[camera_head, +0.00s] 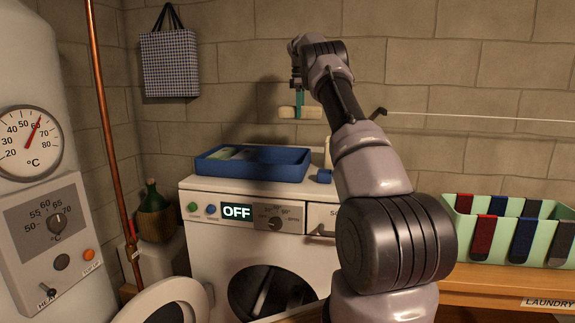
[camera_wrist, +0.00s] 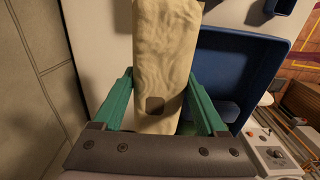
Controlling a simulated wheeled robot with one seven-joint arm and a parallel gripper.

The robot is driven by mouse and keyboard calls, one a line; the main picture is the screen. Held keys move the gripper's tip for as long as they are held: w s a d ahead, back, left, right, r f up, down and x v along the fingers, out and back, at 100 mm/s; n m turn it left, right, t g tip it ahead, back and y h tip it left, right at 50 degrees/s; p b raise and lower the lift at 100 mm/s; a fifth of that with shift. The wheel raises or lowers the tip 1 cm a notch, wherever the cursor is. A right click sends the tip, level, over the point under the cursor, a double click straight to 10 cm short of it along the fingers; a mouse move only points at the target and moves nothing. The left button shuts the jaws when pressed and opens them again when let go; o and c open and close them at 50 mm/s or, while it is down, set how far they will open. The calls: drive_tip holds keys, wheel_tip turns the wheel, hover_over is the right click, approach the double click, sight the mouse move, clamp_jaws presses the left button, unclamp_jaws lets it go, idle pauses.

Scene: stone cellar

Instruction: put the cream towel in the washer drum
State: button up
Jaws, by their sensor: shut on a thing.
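My gripper (camera_head: 299,103) is raised above the back of the washer, its teal fingers pointing down. It is shut on the cream towel (camera_head: 288,112), a folded pale roll held crosswise. In the wrist view the towel (camera_wrist: 165,50) runs between the two teal fingers and shows a small dark square patch. The white washer (camera_head: 210,240) stands below, its display reading OFF. Its round door (camera_head: 190,292) stands open to the left. The dark drum opening (camera_head: 265,290) faces front; its lower part is cut off by the frame.
A blue tray (camera_head: 225,172) with flat items lies on the washer top, under and left of the gripper. A light green divided bin (camera_head: 480,238) stands on a wooden counter at right. A line (camera_head: 470,117) runs along the wall. A copper pipe (camera_head: 103,120) and boiler stand left.

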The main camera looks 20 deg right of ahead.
wheel_tip(320, 180, down, 16)
drive_tip(key=shift+r, duration=0.1)
idle(0.6)
drive_tip(key=o, duration=1.1)
drive_tip(key=shift+f, duration=0.2)
drive_tip(key=shift+o, duration=0.2)
